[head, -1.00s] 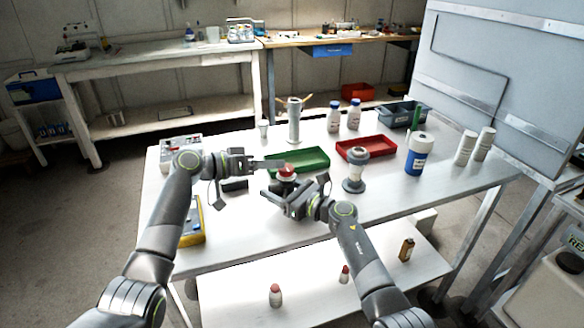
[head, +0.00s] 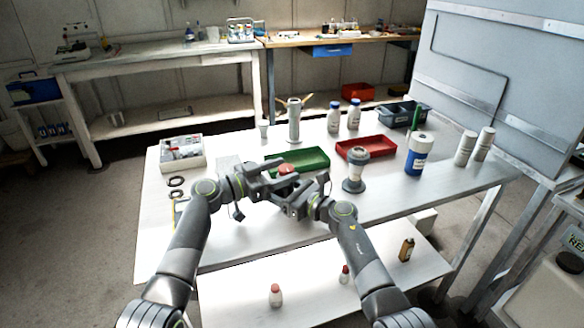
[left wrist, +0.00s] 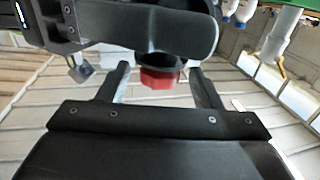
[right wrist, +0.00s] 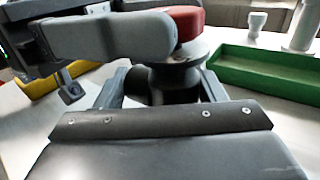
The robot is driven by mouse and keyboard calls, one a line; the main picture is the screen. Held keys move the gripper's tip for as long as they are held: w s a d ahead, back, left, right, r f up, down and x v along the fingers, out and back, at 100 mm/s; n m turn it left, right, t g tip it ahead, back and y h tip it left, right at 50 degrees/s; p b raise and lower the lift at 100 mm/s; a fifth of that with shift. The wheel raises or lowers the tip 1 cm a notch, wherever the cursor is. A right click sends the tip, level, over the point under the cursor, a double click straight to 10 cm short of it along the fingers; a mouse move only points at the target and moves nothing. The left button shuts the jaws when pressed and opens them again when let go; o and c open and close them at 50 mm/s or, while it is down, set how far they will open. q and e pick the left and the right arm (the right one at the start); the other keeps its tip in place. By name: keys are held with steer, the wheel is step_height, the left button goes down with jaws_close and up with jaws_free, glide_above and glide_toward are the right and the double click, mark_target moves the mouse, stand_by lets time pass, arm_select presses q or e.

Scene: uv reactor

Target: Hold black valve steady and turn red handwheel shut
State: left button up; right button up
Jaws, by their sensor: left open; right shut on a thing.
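The red handwheel (head: 287,169) sits on top of the black valve, in front of the green tray. In the right wrist view the red handwheel (right wrist: 186,20) is above a grey collar and the black valve body (right wrist: 175,82). My right gripper (right wrist: 160,90) is shut on the black valve, low on its body. My left gripper (head: 279,173) is open at the handwheel's height. In the left wrist view the handwheel (left wrist: 160,78) lies between its spread fingers. In the head view the valve body is hidden behind my grippers.
The green tray (head: 318,153) lies just behind the valve. A grey-topped stand (head: 353,185) is to the right, near a red tray (head: 381,143) and a blue-labelled jar (head: 418,160). A box of parts (head: 183,158) and black rings (head: 176,181) are at the left.

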mark_target(293, 167)
arm_select(q)
steer(key=shift+x, duration=1.7)
steer(key=c, duration=1)
